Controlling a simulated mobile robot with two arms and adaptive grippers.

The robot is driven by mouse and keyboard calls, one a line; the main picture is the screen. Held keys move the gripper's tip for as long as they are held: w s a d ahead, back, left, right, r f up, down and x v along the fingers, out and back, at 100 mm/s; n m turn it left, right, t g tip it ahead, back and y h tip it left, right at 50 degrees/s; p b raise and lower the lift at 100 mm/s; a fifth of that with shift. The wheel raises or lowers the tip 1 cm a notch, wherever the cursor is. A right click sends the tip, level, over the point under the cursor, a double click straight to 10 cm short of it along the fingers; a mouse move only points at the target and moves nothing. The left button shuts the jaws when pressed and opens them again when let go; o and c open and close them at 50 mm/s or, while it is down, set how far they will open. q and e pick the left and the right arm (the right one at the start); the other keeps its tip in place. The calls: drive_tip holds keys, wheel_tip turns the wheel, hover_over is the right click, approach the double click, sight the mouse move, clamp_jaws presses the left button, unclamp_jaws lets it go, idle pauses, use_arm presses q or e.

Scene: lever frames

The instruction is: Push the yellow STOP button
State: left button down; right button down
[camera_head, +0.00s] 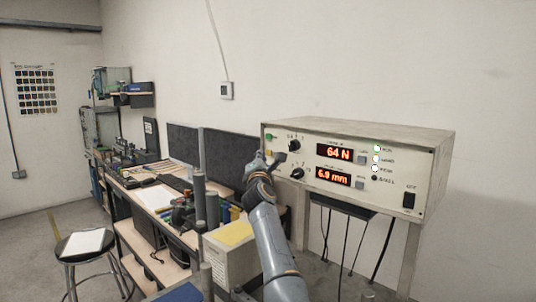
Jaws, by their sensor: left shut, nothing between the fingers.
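The control box (350,137) is a wide off-white panel with red displays reading 64 N and 6.9 mm. A small yellow button (269,153) shows at the panel's left edge, below a green one (269,137). My left gripper (270,160) is shut and empty, right at the lower left of the panel by the yellow button. It partly covers that area, and I cannot tell whether it touches the button. The button's label is too small to read. My right gripper is not in view.
Black knobs (296,174) sit just right of my gripper, with a black switch (408,200) at the panel's right end. Cables hang below the box. A cluttered workbench (125,183) and a stool (84,243) stand to the left.

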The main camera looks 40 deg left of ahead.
use_arm(q)
drive_tip(key=shift+w, duration=0.1)
drive_tip(key=shift+w+p, duration=0.3)
drive_tip(key=shift+w+d, duration=0.1)
drive_tip(key=shift+w, duration=0.3)
idle(0.8)
drive_tip(key=shift+s, duration=0.8)
drive_tip(key=shift+p, duration=0.3)
drive_tip(key=s, duration=0.5)
drive_tip(key=shift+a, duration=0.25)
